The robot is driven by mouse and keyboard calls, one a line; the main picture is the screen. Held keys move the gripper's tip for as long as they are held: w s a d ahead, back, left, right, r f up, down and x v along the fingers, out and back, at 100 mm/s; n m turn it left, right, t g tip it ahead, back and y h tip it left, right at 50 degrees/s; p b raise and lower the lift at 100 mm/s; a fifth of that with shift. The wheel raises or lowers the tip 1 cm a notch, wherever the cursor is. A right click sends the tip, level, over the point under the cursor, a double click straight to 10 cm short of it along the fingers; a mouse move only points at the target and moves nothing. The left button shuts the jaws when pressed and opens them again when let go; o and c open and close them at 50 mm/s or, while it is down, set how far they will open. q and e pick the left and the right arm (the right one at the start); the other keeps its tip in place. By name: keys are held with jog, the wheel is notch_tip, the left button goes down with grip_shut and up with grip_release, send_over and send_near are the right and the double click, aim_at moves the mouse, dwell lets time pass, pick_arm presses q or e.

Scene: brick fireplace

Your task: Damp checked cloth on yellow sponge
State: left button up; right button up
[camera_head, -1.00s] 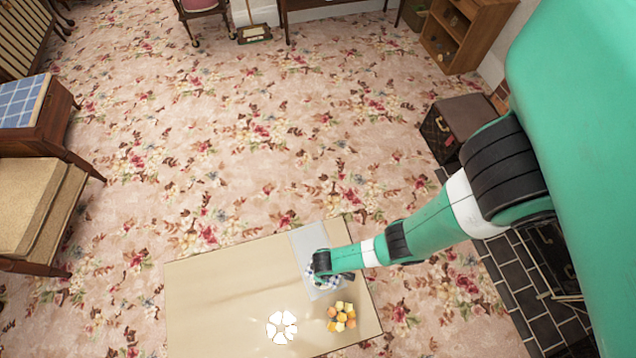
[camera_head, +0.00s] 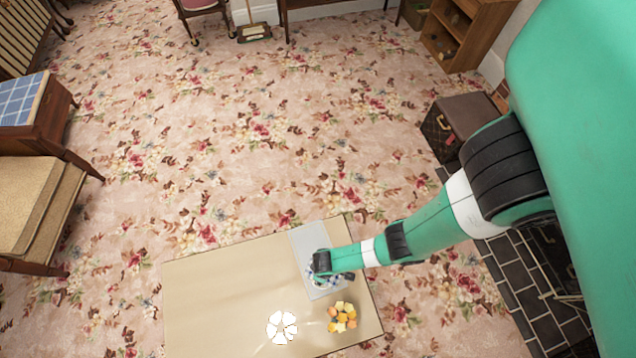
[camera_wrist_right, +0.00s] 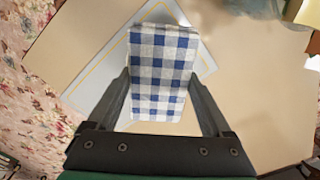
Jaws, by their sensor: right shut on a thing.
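The blue-and-white checked cloth (camera_wrist_right: 160,72) is between the fingers of my right gripper (camera_wrist_right: 160,92) in the right wrist view. The gripper is shut on it, and the cloth lies over a pale grey sheet with a yellow border line. In the head view my right gripper (camera_head: 324,275) is over the table, with only small bits of the cloth (camera_head: 334,282) showing around it. I cannot make out a yellow sponge for certain; anything under the cloth is hidden. My left gripper is not in view.
The pale grey sheet (camera_head: 306,242) lies on the beige table (camera_head: 220,290). A cluster of yellow and orange pieces (camera_head: 342,317) and a white petal-shaped thing (camera_head: 282,327) are near the table's front. The table's left side is clear.

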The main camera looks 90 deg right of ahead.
jog(key=shift+f+b, duration=0.4)
jog(key=shift+f, duration=0.15)
dwell(1.1)
notch_tip(320, 180, up, 7)
jog(key=p, duration=0.7)
jog(key=shift+r, duration=0.1)
dwell(0.3)
notch_tip(320, 180, up, 29)
jog(key=p, duration=2.8)
jog(key=shift+f+p, duration=0.2)
jog(key=shift+p, duration=0.1)
jog(key=shift+f, duration=0.1)
